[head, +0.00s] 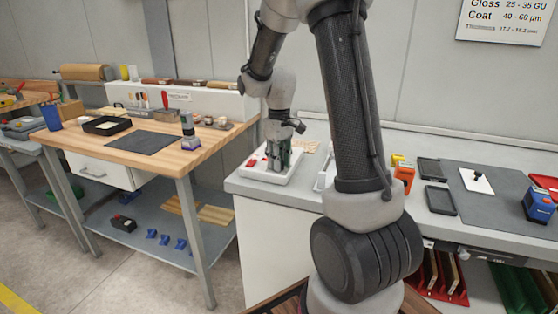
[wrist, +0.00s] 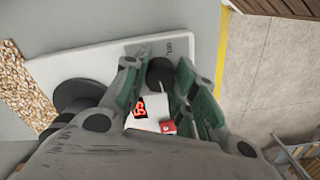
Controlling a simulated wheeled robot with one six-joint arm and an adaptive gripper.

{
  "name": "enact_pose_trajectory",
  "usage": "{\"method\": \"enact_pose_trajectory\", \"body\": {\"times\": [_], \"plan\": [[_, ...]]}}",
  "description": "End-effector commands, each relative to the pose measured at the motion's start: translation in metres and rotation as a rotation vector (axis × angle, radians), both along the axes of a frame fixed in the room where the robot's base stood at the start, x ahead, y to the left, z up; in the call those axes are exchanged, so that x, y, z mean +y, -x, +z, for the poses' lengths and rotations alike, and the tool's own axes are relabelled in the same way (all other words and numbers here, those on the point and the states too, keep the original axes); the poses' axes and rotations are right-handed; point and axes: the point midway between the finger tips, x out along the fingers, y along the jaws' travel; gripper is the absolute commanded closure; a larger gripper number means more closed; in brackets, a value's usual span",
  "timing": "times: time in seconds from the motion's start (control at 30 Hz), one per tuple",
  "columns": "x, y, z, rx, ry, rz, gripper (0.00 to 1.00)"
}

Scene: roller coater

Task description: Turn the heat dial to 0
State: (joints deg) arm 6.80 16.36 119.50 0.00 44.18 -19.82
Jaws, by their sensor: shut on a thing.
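The heat dial (wrist: 160,73) is a dark round knob with a pale pointer line, on a white unit (wrist: 85,65) in the wrist view. My gripper (wrist: 160,82) has its green-padded fingers on both sides of the dial and is shut on it. A small display (wrist: 140,107) with red lit digits sits just below the dial, beside a red square part (wrist: 168,127). The digits are tilted and I cannot read them surely. In the head view my gripper (head: 277,160) points down onto the white unit (head: 262,176), and its fingers hide the dial.
A larger dark round part (wrist: 78,97) stands left of my fingers. The white unit is near the left end of the grey counter (head: 300,199). An orange device (head: 405,175) and black trays stand further right. A wooden workbench (head: 155,157) is to the left.

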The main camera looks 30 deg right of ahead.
Motion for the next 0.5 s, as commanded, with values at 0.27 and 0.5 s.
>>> {"method": "enact_pose_trajectory", "body": {"times": [0.27, 0.5], "plan": [[-0.0002, -0.0009, 0.0007, -0.002, 0.000, 0.229, 0.96], [-0.0002, -0.0009, 0.0008, -0.002, 0.001, 0.367, 0.96]]}}
